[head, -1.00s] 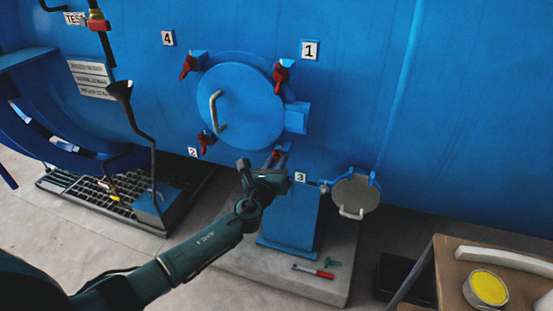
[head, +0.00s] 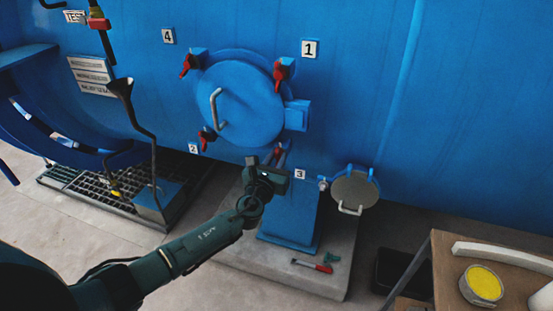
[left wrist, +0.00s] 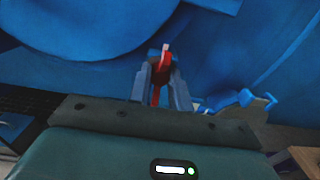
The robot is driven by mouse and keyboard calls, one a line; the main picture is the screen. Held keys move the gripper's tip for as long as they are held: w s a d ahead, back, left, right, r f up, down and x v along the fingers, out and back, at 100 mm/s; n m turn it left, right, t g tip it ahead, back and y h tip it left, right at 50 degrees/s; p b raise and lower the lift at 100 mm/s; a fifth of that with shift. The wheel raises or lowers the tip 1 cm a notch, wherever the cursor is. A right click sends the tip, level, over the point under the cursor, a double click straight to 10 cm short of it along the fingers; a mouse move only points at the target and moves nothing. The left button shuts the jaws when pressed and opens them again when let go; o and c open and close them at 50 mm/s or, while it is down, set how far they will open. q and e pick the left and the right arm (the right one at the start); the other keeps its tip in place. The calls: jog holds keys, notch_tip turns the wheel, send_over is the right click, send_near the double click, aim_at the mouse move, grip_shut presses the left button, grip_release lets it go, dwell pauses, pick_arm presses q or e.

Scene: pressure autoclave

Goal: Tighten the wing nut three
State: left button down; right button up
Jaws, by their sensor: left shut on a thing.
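The round blue hatch (head: 238,103) with a pale handle is closed on the blue vessel wall. Red wing nuts sit around its rim beside tags 1, 2 and 4. Wing nut three is mostly hidden behind my left gripper (head: 270,160) in the head view, next to the number 3 tag (head: 300,174). In the left wrist view the red wing nut three (left wrist: 164,62) stands between the grey fingers of my left gripper (left wrist: 164,80), which are shut on it. My right gripper is not in view.
A small round grey cover (head: 355,191) hangs on a hinge right of tag 3. A red marker-like tool (head: 313,266) and a green piece lie on the concrete plinth (head: 240,260). A wooden table (head: 450,247) with a yellow-topped tin stands at the lower right.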

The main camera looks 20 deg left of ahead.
pick_arm(q)
jog(key=c, duration=1.3)
grip_release()
jog(key=s, duration=1.3)
jog(key=shift+s+a, duration=0.1)
jog(key=shift+a, duration=0.15)
jog(key=s+d+f+n+g+h, duration=0.1)
jog(key=s+f+n+g, duration=0.1)
jog(key=s+f+n, duration=0.2)
jog(key=s+d+f+n+g, duration=0.2)
jog(key=s+n, duration=0.8)
jog(key=n, duration=0.8)
jog(key=s+d+f+n+g+h, duration=0.1)
jog(key=s+f+n+g, duration=0.2)
jog(key=s+f+n, duration=0.4)
jog(key=shift+d+n+h, duration=0.15)
jog(key=shift+n, duration=1.05)
jog(key=shift+d+n+h, duration=0.15)
jog(key=shift+n, duration=1.05)
